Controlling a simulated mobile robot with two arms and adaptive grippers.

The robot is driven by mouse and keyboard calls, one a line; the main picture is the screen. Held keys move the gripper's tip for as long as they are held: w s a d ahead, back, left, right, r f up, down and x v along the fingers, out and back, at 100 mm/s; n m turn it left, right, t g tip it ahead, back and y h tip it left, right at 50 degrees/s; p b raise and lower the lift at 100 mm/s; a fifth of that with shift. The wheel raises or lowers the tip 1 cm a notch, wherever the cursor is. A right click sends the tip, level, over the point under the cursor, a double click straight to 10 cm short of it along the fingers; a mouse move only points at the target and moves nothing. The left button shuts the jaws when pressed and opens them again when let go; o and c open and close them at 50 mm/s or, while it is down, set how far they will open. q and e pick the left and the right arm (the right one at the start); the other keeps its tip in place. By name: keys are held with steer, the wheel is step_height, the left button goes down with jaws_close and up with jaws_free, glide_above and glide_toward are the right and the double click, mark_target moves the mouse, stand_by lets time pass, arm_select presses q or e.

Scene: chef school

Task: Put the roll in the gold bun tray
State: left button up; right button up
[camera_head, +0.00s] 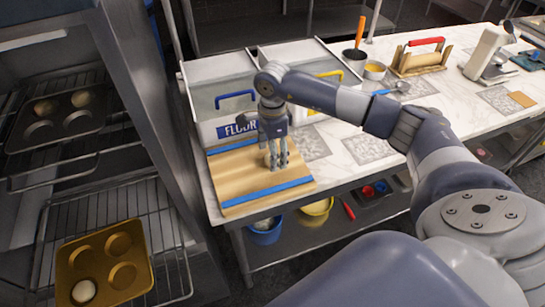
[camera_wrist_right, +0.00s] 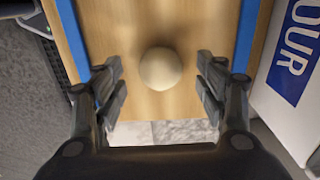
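The roll (camera_wrist_right: 160,68) is a small pale round ball on a wooden board (camera_wrist_right: 115,40). My right gripper (camera_wrist_right: 160,82) is open above it, with its fingers apart on either side and not touching it in the wrist view. In the head view the right gripper (camera_head: 277,165) points down over the board (camera_head: 235,180), and its fingers largely hide the roll. The gold bun tray (camera_head: 98,262) lies on a wire rack at lower left; one pale roll (camera_head: 84,291) sits in its near-left cup, and the other cups look empty. My left gripper is not in view.
A dark bun tray (camera_head: 58,122) with rolls sits on a higher rack. The metal rack frame (camera_head: 165,130) stands between the gold tray and the counter. A flour bin (camera_head: 235,129) is behind the board.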

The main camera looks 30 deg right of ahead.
steer(key=c, duration=0.8)
steer(key=shift+o, duration=0.2)
